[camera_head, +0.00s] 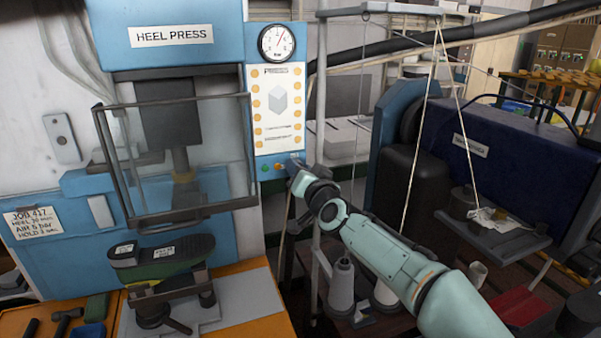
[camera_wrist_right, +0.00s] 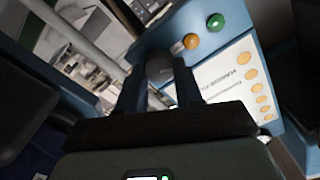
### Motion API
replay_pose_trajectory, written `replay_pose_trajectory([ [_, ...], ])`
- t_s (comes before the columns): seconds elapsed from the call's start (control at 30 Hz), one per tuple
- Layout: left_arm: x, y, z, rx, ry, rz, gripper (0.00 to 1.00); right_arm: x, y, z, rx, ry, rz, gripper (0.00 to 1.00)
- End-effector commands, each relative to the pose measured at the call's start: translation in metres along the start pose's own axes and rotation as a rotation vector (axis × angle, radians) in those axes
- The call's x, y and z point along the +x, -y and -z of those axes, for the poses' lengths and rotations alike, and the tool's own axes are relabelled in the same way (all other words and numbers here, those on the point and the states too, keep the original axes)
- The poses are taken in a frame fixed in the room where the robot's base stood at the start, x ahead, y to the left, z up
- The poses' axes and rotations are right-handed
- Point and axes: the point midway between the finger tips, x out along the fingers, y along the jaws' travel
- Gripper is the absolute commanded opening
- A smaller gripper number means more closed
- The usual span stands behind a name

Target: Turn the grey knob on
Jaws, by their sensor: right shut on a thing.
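The grey knob (camera_wrist_right: 160,69) shows in the right wrist view between the two dark fingers of my right gripper (camera_wrist_right: 161,82), at the edge of the blue control panel (camera_wrist_right: 164,28). The fingers are shut on it from both sides. In the head view my right gripper (camera_head: 295,168) is at the lower right corner of the press's control panel (camera_head: 250,120), and it hides the knob there. How far the knob is turned cannot be told. My left gripper is not in view.
A green button (camera_head: 264,167) and an orange button (camera_head: 278,167) sit just left of my right gripper. A pressure gauge (camera_head: 277,43) tops the panel. The heel press's clear guard (camera_head: 180,160) stands to the left. A thin upright post (camera_head: 318,120) stands close to the right.

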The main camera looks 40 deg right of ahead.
Motion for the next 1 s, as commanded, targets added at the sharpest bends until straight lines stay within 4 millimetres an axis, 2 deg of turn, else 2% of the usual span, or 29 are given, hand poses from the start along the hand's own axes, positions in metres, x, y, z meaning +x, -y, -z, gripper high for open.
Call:
replay_pose_trajectory([
  [0.7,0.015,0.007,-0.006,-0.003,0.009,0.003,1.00,0.000,-0.002,-0.001,0.677,0.000,0.001,0.04],
  [1.0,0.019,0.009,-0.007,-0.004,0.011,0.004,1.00,0.000,-0.003,-0.002,0.905,0.000,0.001,0.04],
])
